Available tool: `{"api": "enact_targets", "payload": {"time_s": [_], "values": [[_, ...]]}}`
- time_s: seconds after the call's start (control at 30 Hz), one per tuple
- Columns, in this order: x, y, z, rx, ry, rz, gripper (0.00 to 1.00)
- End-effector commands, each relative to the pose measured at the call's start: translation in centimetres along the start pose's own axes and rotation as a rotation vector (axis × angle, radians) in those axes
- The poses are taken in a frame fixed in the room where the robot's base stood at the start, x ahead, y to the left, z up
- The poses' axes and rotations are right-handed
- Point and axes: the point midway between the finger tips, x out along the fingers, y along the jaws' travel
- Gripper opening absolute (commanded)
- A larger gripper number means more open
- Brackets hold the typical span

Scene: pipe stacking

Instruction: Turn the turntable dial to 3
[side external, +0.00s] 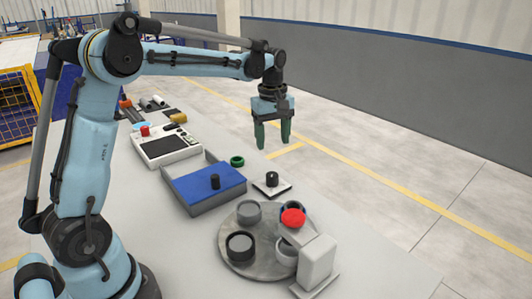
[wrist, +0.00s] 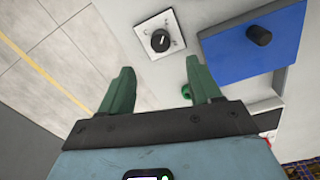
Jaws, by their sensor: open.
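The dial is a black knob (side external: 272,178) on a small white square plate. In the wrist view the knob (wrist: 160,40) has a pale pointer mark, with small marks around it that I cannot read. The turntable (side external: 228,256) is a round grey disc carrying several grey cups. My gripper (side external: 273,144) has green fingers, open and empty, pointing down. It hangs above and behind the dial in the side view, touching nothing. In the wrist view the dial lies beyond the fingertips, roughly midway between them.
A blue-topped box (side external: 207,187) with a black knob stands left of the dial. A green ring (side external: 237,161) lies near it. A red disc (side external: 293,218) and a grey block (side external: 316,262) stand at the turntable. A white panel (side external: 165,147) with a red button is farther back.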

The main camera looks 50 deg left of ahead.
Motion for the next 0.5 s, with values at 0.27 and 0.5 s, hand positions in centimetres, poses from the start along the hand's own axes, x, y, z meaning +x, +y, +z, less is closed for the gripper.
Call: {"api": "enact_targets", "payload": {"time_s": [0.27,0.5], "values": [[1.4,0.4,-0.8,-0.065,-0.013,-0.026,0.63],[4.9,0.3,-0.7,-0.062,-0.012,-0.025,0.63]]}}
